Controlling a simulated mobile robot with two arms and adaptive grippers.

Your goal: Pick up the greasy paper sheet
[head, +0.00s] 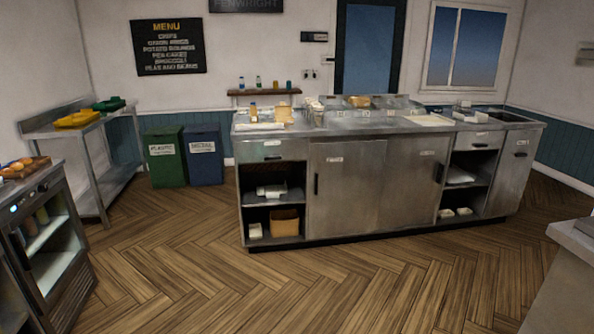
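No sheet is clearly recognisable as the greasy paper sheet from this distance. A flat whitish patch (259,127), perhaps paper, lies at the left end of the steel counter (355,126). Another pale flat patch (430,120) lies further right on the same counter top. I cannot tell whether either is greasy paper. Neither of my grippers is in view.
Wooden floor (290,285) is clear before the counter. A green bin (164,165) and a blue bin (203,160) stand left of it. A steel side table (92,125) holds yellow and green trays. A glass-fronted cabinet (50,240) stands near left; a worktop corner (575,238) juts in right.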

